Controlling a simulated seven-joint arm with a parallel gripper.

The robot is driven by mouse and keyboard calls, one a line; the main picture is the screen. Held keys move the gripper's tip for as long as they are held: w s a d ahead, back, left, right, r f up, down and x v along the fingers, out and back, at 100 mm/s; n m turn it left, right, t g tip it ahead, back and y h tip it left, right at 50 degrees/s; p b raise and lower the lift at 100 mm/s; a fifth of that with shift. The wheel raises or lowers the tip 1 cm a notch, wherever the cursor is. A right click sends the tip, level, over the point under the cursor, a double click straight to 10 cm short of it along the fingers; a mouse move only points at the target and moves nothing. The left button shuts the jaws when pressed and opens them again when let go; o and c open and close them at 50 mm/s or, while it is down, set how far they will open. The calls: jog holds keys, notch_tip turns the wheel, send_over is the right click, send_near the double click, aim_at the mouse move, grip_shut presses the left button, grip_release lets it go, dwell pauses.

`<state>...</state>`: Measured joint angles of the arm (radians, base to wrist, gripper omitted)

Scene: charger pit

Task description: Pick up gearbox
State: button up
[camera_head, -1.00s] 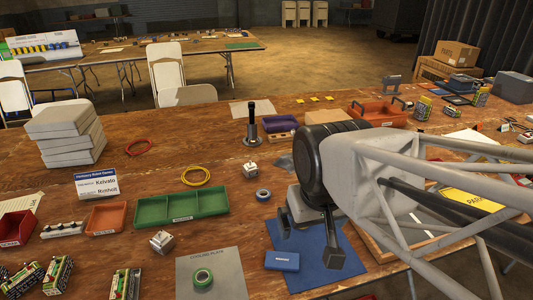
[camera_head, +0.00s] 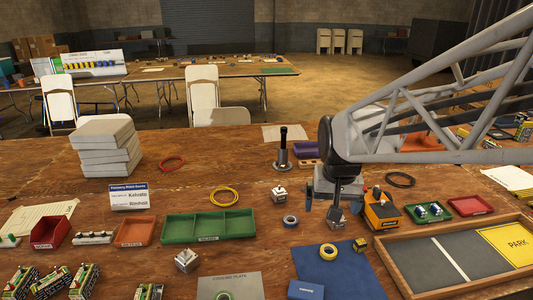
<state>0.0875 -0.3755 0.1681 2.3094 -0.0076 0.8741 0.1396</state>
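Two small silver blocks, each with a stub on top, could be the gearbox: one block (camera_head: 279,195) is at the table's middle, the other (camera_head: 186,261) is in front of the green tray. I cannot tell which is the gearbox. My gripper (camera_head: 322,211) points down over the table, right of the middle block and left of an orange-and-black device (camera_head: 381,212). Its fingers look apart, and I see nothing held between them. My arm hides part of the table behind it.
A blue mat (camera_head: 350,275) is in front of the gripper. A wood-framed board (camera_head: 420,262) is at right. A dark upright post (camera_head: 283,150) stands behind.

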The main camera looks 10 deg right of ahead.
jog(key=w+d+f+m, duration=0.1)
jog(key=w+d+f, duration=0.1)
jog(key=w, duration=0.3)
jog(key=w+d+f, duration=0.2)
jog(key=w, duration=0.3)
jog(key=m+g, duration=0.2)
jog(key=m, duration=0.3)
send_over(333, 225)
jog(key=w+d, duration=0.2)
jog(key=w, duration=0.1)
jog(key=f, duration=2.1)
jog(key=shift+s+d+f, duration=0.1)
jog(key=shift+s+f, duration=0.15)
jog(key=shift+f, duration=0.1)
jog(key=shift+w+d+f, duration=0.15)
jog(key=shift+f, duration=0.15)
jog(key=shift+f, duration=1.3)
jog(key=shift+w+d+f, duration=0.1)
jog(key=shift+f, duration=1.25)
jog(key=shift+w+f, duration=0.1)
jog(key=shift+f, duration=1.2)
